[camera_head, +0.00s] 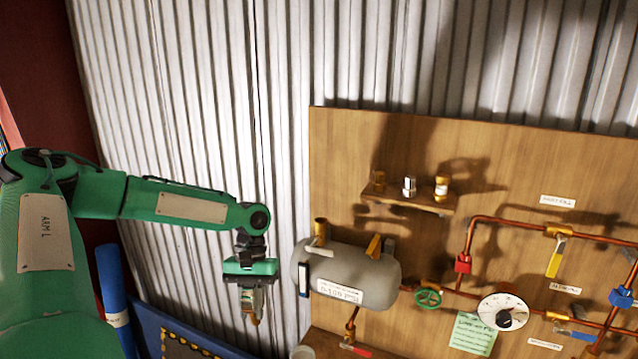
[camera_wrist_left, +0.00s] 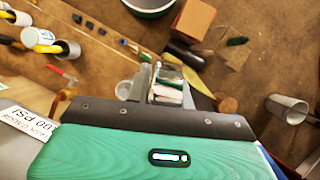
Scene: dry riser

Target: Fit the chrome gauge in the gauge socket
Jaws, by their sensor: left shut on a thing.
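My left gripper (camera_head: 254,312) hangs pointing down to the left of the grey tank, apart from it and in front of the corrugated wall. It is shut on a small, mostly hidden thing with a brass-coloured lower end. In the left wrist view, pale, shiny surfaces show between the fingers (camera_wrist_left: 168,92); I cannot tell surely that this is the chrome gauge. The grey tank (camera_head: 378,285) carries a label (camera_head: 343,293) reading 0-100 PSI. An upright brass stub (camera_head: 321,229) stands on its top left; I cannot confirm that it is the gauge socket. My right gripper is not in view.
A small shelf (camera_head: 428,203) on the wooden board holds a chrome fitting (camera_head: 409,186) between two brass ones. Copper pipes, coloured valves and a white dial (camera_head: 503,311) fill the right. The wrist view shows scattered items and a grey cup (camera_wrist_left: 288,108) below.

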